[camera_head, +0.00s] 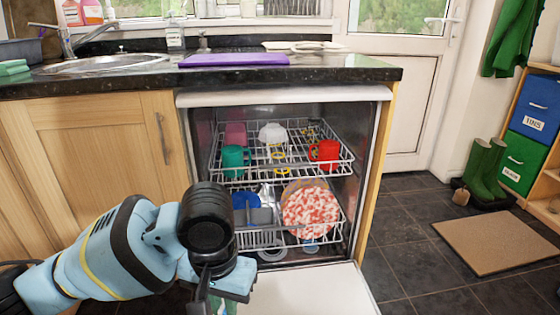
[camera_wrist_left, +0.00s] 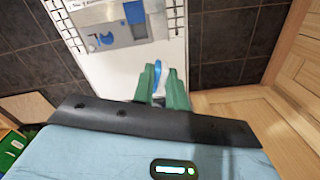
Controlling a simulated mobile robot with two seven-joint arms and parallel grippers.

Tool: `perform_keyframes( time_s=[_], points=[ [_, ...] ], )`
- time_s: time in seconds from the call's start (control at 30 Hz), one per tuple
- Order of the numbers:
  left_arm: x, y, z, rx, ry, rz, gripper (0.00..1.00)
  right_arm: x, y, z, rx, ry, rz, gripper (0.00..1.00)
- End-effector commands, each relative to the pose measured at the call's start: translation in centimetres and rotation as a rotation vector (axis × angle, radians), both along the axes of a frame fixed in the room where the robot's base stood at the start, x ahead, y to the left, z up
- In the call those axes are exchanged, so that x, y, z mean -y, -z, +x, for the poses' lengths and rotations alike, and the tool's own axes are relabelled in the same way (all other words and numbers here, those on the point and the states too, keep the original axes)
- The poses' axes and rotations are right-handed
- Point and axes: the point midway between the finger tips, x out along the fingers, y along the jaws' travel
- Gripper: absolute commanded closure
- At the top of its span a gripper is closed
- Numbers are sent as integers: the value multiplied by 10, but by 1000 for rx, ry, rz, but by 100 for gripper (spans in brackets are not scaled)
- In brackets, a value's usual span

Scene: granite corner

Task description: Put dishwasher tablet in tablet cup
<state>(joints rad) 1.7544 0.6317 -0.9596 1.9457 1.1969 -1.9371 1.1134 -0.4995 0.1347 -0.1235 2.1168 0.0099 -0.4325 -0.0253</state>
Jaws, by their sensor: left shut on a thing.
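My left gripper (camera_head: 228,305) is at the bottom of the head view, in front of the open dishwasher, with its fingers mostly cut off by the frame. In the left wrist view its green fingers (camera_wrist_left: 160,88) are shut on a small blue and white dishwasher tablet (camera_wrist_left: 158,72). The tablet is not visible in the head view. The grey dispenser panel (camera_wrist_left: 113,42) with blue markings, apparently holding the tablet cup, lies on the open white door (camera_wrist_left: 125,70) at the top of the wrist view. The tablet appears apart from the panel. My right gripper is not in view.
The dishwasher door (camera_head: 315,290) is folded down. Its upper rack (camera_head: 290,170) holds mugs and a bowl; its lower rack (camera_head: 245,240) holds plates. A granite worktop (camera_head: 335,75) is above. Dark tiled floor (camera_head: 410,255) is free to the right, beside a brown mat (camera_head: 495,240).

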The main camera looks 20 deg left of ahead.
Motion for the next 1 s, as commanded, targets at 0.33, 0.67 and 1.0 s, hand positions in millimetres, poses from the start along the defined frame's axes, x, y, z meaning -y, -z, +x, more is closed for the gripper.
perform_keyframes(
  time_s=[0.33,0.67,1.0],
  points=[
    [28,75,73,-8,-26,-2,100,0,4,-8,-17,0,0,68],
    [45,195,97,-13,-6,-3,100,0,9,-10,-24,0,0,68],
    [59,301,65,-5,88,-2,100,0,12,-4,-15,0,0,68]
  ],
)
